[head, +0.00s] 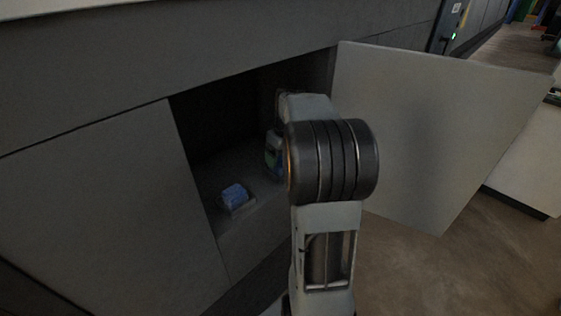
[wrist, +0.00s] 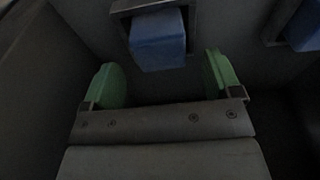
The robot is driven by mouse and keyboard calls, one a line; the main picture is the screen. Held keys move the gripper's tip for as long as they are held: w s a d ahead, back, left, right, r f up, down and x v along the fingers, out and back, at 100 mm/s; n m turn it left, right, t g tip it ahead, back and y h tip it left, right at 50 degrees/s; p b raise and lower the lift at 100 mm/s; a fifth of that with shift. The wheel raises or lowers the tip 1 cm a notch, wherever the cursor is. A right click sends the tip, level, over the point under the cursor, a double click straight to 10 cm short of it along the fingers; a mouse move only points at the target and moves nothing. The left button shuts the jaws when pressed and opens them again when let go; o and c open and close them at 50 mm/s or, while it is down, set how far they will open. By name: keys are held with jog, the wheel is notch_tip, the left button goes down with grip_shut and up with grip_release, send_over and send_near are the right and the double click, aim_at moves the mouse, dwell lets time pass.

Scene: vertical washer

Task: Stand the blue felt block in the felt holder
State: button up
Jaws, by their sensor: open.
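In the wrist view a blue felt block (wrist: 158,42) stands in a grey square-rimmed holder (wrist: 122,8), its end rising toward the camera. My gripper (wrist: 163,82) has its two green fingertips apart, with nothing between them; the block lies just beyond the gap, roughly centred on it. A second blue block (wrist: 304,27) in a similar grey holder is cut off at the upper right. In the head view one blue block (head: 235,194) sits in a low holder on the cabinet floor. My gripper (head: 274,153) is inside the cabinet, mostly hidden by my arm.
The cabinet opening is dark inside. Its open door panel (head: 430,130) stands to the right of my arm, and a closed grey panel (head: 105,205) lies to the left. A dark wall (wrist: 35,90) runs along the left of the wrist view. Brown floor (head: 440,275) is clear at the lower right.

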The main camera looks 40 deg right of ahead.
aim_at(280, 164)
jog(key=r, duration=0.2)
jog(key=a+r, duration=0.1)
jog(key=r, duration=0.1)
jog(key=shift+s, duration=0.35)
jog(key=s+a+f+t, duration=0.1)
jog(key=s+a+f, duration=0.1)
jog(key=s+a, duration=0.4)
jog(key=s+a+f+m+t, duration=0.1)
jog(key=s+a, duration=0.6)
jog(key=a, duration=0.8)
jog(key=shift+s+f+m, duration=0.25)
jog(key=shift+f+m, duration=0.05)
jog(key=shift+f, duration=0.1)
